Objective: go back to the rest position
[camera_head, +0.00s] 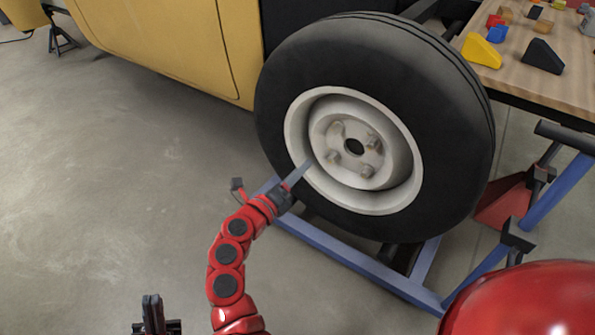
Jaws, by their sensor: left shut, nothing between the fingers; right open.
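My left gripper (152,300) is at the bottom left edge of the head view, over the bare floor. Its two black fingers are together and hold nothing. My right gripper (270,182) is at the end of the red arm that rises from the bottom centre. It is open and empty, in front of the lower left of the wheel's black tyre (285,75). One finger overlaps the edge of the pale rim (296,125) in the picture; I cannot tell whether it touches.
A yellow car body (175,40) stands behind the wheel. A blue stand frame (350,258) is below and right of it. A wooden table (555,75) with coloured blocks is at the upper right. The grey floor (100,180) at left is clear.

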